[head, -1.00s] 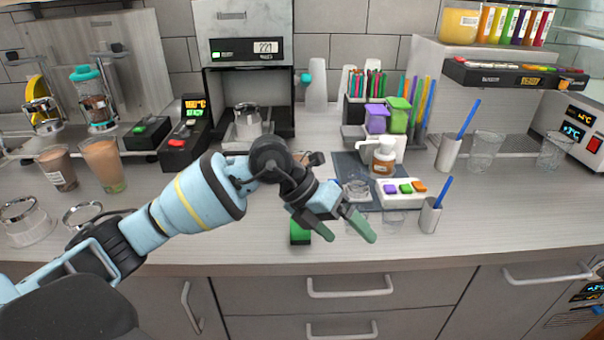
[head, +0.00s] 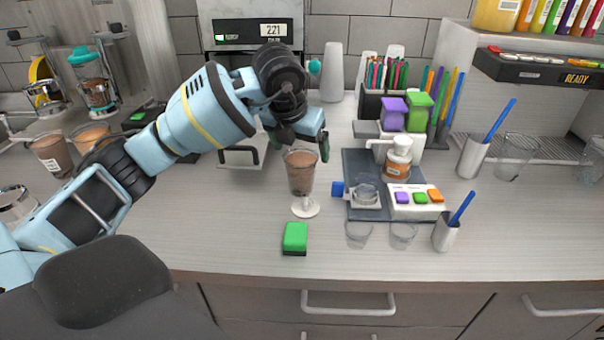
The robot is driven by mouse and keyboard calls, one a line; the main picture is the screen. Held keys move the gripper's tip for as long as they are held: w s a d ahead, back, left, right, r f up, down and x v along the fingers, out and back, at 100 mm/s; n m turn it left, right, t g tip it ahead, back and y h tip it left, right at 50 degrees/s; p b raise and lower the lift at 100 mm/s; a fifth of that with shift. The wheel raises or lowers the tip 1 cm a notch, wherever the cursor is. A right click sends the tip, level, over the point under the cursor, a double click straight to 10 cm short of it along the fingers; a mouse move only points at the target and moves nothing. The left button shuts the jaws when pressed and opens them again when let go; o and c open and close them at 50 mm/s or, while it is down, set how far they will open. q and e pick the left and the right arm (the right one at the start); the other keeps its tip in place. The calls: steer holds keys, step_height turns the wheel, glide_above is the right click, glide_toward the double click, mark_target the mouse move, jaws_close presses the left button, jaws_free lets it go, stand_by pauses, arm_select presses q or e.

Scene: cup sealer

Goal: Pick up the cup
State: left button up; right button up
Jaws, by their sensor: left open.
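A clear cup with brown drink (head: 301,180) stands upright on a round white foot on the counter, near the middle of the head view. My left gripper (head: 304,146) is open at the top of this cup, with one finger at each side of the rim in the picture. I cannot tell whether the fingers touch it. Two more cups with brown drink, one (head: 52,157) and another (head: 88,136), stand at the left, partly behind my arm. My right gripper is out of view.
A green-topped block (head: 295,237) lies in front of the cup. A dark mat (head: 361,165) with a small device and a button panel (head: 415,203) is to the right. Clear cups and straw holders stand farther right. A machine (head: 249,34) stands behind my gripper.

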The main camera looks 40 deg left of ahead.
mark_target(299, 156)
arm_select(q)
steer(key=shift+f, duration=0.2)
steer(key=shift+w+a+f, duration=0.1)
steer(key=shift+f, duration=0.2)
steer(key=x, duration=0.3)
steer(key=shift+a+f, duration=0.2)
steer(key=shift+a, duration=0.1)
steer(key=shift+w+f, duration=0.3)
steer(key=shift+f, duration=0.15)
steer(key=c, duration=1.3)
steer(key=shift+o, duration=0.2)
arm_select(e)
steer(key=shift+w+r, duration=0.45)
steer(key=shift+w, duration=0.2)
arm_select(q)
steer(key=shift+r, duration=0.1)
